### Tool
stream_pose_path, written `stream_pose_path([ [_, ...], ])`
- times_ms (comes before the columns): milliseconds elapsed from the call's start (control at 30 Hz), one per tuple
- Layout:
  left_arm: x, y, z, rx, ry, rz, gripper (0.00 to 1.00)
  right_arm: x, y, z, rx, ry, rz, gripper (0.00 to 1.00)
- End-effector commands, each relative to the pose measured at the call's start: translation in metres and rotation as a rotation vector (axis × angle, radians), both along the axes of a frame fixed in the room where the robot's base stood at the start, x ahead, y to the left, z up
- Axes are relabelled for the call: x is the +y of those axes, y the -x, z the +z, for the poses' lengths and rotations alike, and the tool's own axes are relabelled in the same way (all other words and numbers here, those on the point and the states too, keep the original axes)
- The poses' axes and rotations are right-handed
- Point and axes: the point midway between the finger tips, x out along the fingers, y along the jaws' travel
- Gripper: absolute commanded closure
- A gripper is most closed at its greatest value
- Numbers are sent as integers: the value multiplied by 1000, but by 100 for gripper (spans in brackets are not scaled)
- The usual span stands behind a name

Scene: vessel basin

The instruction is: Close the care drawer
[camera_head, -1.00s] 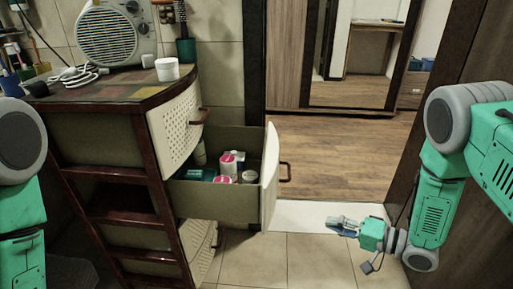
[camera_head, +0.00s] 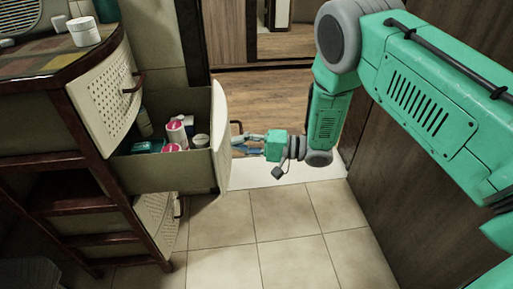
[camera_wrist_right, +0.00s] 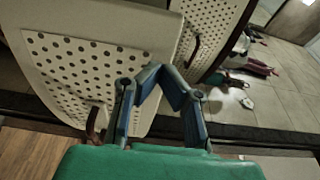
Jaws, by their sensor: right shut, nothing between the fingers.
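The open drawer (camera_head: 160,172) juts out to the right from the cabinet, with bottles and jars inside. Its pale front panel (camera_head: 221,135) has a dark handle (camera_head: 237,127) on the outer side. In the right wrist view a perforated drawer front (camera_wrist_right: 90,80) fills the left side, close beyond the fingers. My right gripper (camera_head: 244,146) is shut and empty, just right of the panel near the handle. In the right wrist view its fingertips (camera_wrist_right: 151,73) come together before the panel; I cannot tell whether they touch it. My left gripper is out of view.
The upper drawer (camera_head: 106,95) is closed on the cabinet, and a white cup (camera_head: 84,31) stands on top. A lower drawer front (camera_head: 157,220) shows below. A dark wooden wall (camera_head: 390,180) rises at the right. The tiled floor (camera_head: 270,235) is clear.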

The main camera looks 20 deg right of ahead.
Motion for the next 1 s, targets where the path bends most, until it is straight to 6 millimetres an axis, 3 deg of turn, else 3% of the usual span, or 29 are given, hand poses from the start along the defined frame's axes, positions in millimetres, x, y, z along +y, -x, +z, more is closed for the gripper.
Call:
stream_pose_path([
  [200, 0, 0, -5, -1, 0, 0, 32, 14, -8, 0, 0, 1, 0, 100],
  [733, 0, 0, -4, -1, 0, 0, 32, 19, -10, 1, -1, 1, 0, 100],
  [1000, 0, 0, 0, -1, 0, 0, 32, 48, -18, 1, -2, -1, 1, 100],
])
